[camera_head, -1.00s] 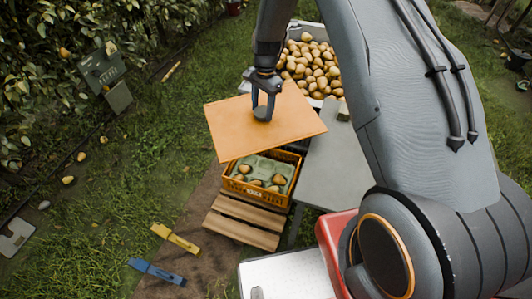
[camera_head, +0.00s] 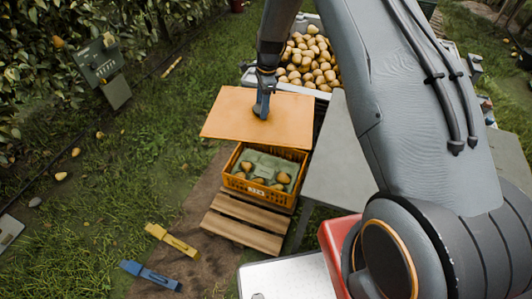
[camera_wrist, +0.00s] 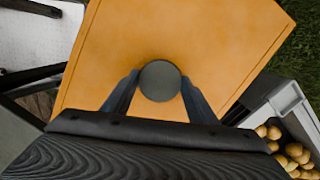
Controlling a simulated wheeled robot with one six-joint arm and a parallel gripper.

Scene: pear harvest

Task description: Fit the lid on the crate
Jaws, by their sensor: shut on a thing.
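The lid (camera_head: 225,118) is a flat orange panel with a dark round knob (camera_wrist: 160,81) at its middle. My gripper (camera_head: 263,106) is shut on the knob, with one finger on each side in the wrist view. The lid hangs above and behind the crate, apart from it as far as I can tell, and hides part of its far side. The orange slatted crate (camera_head: 257,194) stands open on a wooden pallet (camera_head: 240,226). A green moulded tray (camera_head: 268,163) and several pears lie inside it.
A large bin (camera_head: 256,75) of pears stands behind, and also shows in the wrist view (camera_wrist: 289,108). A grey table (camera_head: 335,165) is right of the crate. Yellow (camera_head: 172,241) and blue (camera_head: 150,275) tools lie on the ground at front left.

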